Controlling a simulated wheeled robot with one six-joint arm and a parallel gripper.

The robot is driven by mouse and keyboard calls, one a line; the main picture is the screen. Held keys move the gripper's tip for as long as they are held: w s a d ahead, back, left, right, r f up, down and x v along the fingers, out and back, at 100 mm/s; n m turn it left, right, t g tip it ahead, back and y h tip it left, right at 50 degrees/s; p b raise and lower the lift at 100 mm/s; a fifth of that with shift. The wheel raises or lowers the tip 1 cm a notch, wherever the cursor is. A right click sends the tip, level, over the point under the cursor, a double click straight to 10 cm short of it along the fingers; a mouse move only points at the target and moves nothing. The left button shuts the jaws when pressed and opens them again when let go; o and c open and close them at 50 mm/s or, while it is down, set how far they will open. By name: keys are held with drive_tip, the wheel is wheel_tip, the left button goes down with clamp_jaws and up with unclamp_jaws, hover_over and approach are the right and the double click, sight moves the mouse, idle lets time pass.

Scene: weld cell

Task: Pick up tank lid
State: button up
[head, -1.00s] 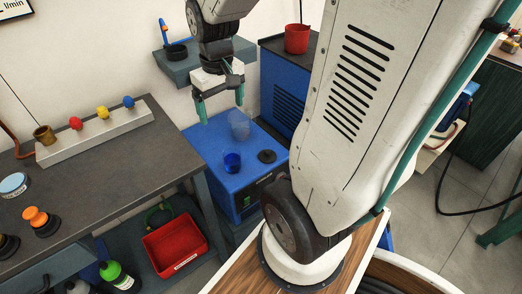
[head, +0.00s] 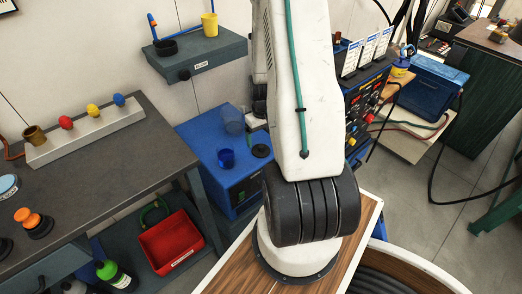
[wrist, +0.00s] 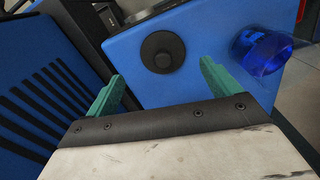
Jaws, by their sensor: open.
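The tank lid, a black disc with a round knob (head: 261,151), lies flat on top of the blue box (head: 193,136). In the wrist view the lid (wrist: 162,52) is in front of my gripper (wrist: 161,76), between the lines of its two green fingers. The fingers are spread apart with nothing between them, and the lid looks to be beyond their tips. A clear blue open container (head: 226,158) stands beside the lid; it shows right of the fingers in the wrist view (wrist: 262,50).
A wall shelf (head: 195,57) with a yellow cup (head: 210,25) is above. A dark slotted panel (wrist: 45,90) is close at left.

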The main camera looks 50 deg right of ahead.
sight(261, 146)
drive_tip(key=f, duration=0.3)
drive_tip(key=shift+a+f, duration=0.3)
drive_tip(key=shift+f, duration=0.75)
drive_tip(key=c, duration=1.1)
